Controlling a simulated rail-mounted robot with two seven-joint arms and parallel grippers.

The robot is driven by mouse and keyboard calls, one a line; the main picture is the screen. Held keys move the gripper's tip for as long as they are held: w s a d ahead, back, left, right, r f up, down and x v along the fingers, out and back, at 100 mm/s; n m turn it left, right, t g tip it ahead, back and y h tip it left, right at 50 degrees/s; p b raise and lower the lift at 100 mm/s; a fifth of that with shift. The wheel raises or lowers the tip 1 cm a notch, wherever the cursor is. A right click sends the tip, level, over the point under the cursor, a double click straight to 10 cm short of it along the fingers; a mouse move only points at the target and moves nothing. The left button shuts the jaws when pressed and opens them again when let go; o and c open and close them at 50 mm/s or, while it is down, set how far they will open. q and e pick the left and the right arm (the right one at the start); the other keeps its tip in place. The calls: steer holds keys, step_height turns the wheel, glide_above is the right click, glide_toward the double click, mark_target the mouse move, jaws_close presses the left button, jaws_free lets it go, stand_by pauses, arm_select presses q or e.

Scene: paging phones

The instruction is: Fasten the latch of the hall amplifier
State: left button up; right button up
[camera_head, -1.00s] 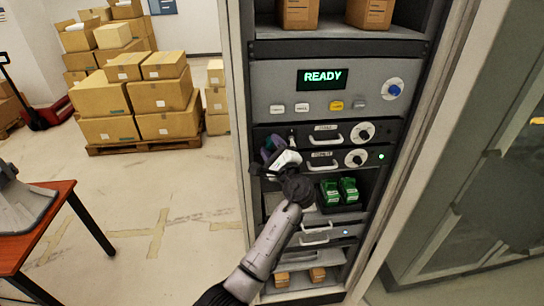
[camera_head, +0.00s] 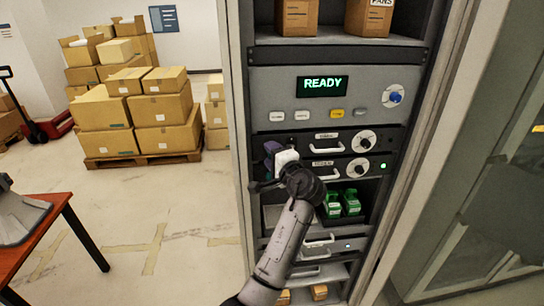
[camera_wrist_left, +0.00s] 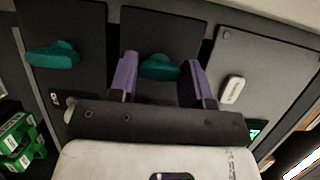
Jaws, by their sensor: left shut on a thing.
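Two slim dark amplifiers, an upper one (camera_head: 300,144) and a lower one (camera_head: 372,165), sit one above the other in the rack; I cannot read their labels surely. In the left wrist view, two teal latch handles show on dark plates, one at the left (camera_wrist_left: 52,56) and one in the middle (camera_wrist_left: 160,67). The middle one appears to be on the upper amplifier, beside the grey control panel. My left gripper (camera_head: 273,150), with purple fingers in the wrist view (camera_wrist_left: 160,78), is shut on this middle handle. The gripper hides the handles in the head view. My right gripper is out of view.
The control panel (camera_head: 284,87) above shows READY on its screen (camera_head: 323,84). Green devices (camera_head: 342,204) stand on a shelf below the amplifiers. The rack's left post (camera_head: 238,120) is close to the gripper. A red-brown table (camera_head: 45,225) stands at left.

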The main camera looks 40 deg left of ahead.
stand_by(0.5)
arm_select(q)
steer(key=o, duration=0.9)
steer(key=shift+d, duration=0.1)
steer(key=b+v, duration=0.1)
steer(key=v, duration=1.2)
steer(key=shift+s+d, duration=0.25)
steer(key=shift+d, duration=0.05)
steer(key=shift+n, duration=0.4)
